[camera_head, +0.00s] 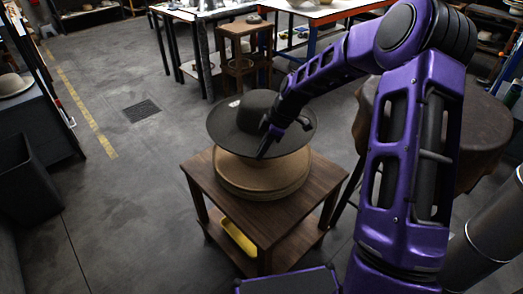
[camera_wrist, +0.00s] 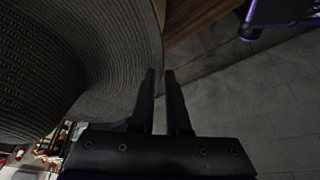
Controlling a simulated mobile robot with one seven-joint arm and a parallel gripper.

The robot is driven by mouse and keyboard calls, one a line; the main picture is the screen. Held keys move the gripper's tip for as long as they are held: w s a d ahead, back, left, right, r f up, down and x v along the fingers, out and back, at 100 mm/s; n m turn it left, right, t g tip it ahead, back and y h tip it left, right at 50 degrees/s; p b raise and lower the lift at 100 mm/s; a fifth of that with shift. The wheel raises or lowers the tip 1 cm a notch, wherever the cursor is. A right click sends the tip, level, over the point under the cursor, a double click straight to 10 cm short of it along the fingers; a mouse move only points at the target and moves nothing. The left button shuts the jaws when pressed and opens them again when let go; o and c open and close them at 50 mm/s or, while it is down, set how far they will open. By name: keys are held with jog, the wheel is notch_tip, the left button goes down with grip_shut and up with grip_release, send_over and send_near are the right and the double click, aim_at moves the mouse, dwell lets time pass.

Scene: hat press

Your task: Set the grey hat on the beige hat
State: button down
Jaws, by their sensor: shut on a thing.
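The grey hat (camera_head: 243,116), dark with a wide brim and a rounded crown, is over the small wooden table in the head view. Its ribbed brim (camera_wrist: 120,60) fills the left of the wrist view. My gripper (camera_head: 266,146) is shut on the near right edge of the brim; the edge runs between its two fingers (camera_wrist: 160,78). The beige hat (camera_head: 264,182) lies on the table directly below, with its round, wide rim showing. The grey hat hides its top. I cannot tell whether the two hats touch.
The square wooden table (camera_head: 203,170) has a lower shelf with a yellow object (camera_head: 238,238). A dark round table (camera_head: 478,120) stands to the right behind my arm. Another light hat (camera_head: 12,84) sits on a cabinet at far left. The floor left of the table is clear.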

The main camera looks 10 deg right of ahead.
jog(key=shift+w+f+b, duration=0.1)
jog(key=shift+f+b, duration=3.4)
jog(key=shift+f, duration=1.7)
jog(key=shift+f+b, duration=0.3)
jog(key=shift+f, duration=0.85)
jog(key=c, duration=0.8)
grip_release()
jog(key=p+v, duration=0.3)
jog(key=v, duration=1.4)
jog(key=shift+r, duration=0.2)
jog(key=shift+w, duration=0.1)
